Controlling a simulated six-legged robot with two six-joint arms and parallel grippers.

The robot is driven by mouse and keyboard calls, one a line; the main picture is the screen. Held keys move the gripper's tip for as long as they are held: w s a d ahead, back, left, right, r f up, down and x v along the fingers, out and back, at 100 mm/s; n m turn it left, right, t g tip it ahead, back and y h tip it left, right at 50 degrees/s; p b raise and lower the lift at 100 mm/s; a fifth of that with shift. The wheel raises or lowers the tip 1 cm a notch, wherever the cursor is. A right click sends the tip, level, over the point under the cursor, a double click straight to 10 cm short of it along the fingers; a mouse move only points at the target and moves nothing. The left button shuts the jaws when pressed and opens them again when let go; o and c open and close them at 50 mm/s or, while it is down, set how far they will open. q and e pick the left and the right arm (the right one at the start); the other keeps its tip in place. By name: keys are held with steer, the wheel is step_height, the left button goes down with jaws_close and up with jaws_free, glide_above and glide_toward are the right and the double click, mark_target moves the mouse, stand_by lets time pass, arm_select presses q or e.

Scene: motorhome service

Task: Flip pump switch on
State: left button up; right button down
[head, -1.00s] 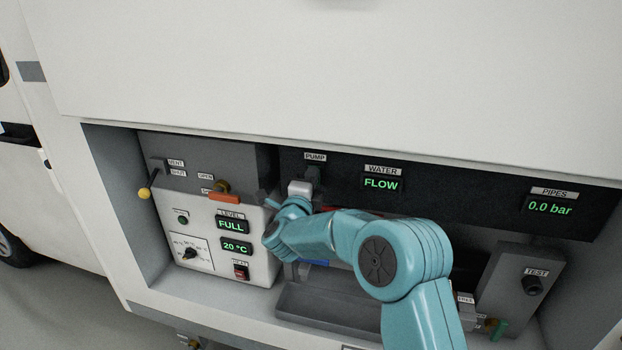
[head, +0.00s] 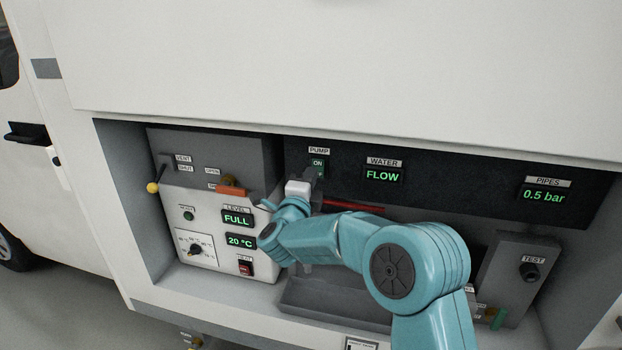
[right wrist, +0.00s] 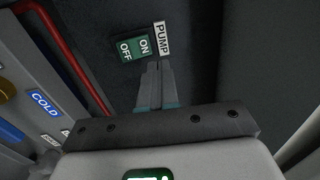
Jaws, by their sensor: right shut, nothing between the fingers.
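The pump switch (head: 318,165) is a green rocker under the PUMP label (head: 319,150) on the dark upper panel. In the head view its ON half shows and my right gripper hides part of the rest. In the right wrist view the switch (right wrist: 134,48) shows both ON and OFF markings. My right gripper (right wrist: 154,68) is shut and empty, its fingertips just beside the ON end of the switch. In the head view my right gripper (head: 317,185) is just below the switch. The PIPES display (head: 544,196) reads 0.5 bar. My left gripper is not in view.
The WATER display (head: 383,175) reads FLOW. A control box (head: 215,225) with a yellow-knobbed lever (head: 152,187) and an orange handle (head: 231,191) stands left of my arm. A red pipe (head: 352,206) runs behind my arm. The TEST box (head: 524,275) is at right.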

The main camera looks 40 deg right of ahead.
steer(key=s+a+r+b, duration=0.1)
steer(key=s+a, duration=0.3)
steer(key=a, duration=0.1)
step_height(320, 180, down, 18)
steer(key=r+n+y, duration=0.1)
steer(key=n+y, duration=0.2)
steer(key=n, duration=0.2)
steer(key=s+a+f+n+g+y, duration=0.1)
steer(key=s+a+f+n+y, duration=0.25)
steer(key=f, duration=0.55)
steer(key=s+a+f+n+g+y, duration=0.1)
steer(key=s+a+f+n+y, duration=0.3)
steer(key=f, duration=0.6)
steer(key=s+a+f+n+g+y, duration=0.5)
steer(key=s+a+f+n+y, duration=0.15)
steer(key=s+a+f, duration=0.55)
steer(key=s+a+n+g+y, duration=0.1)
steer(key=s+a+n+g, duration=0.1)
steer(key=s, duration=0.4)
steer(key=s+a+n+g, duration=0.1)
steer(key=s+n+g, duration=0.2)
steer(key=s+n, duration=0.2)
steer(key=shift+s+a+r+y, duration=0.35)
steer(key=shift+s+r+y, duration=0.05)
steer(key=shift+s+r, duration=0.05)
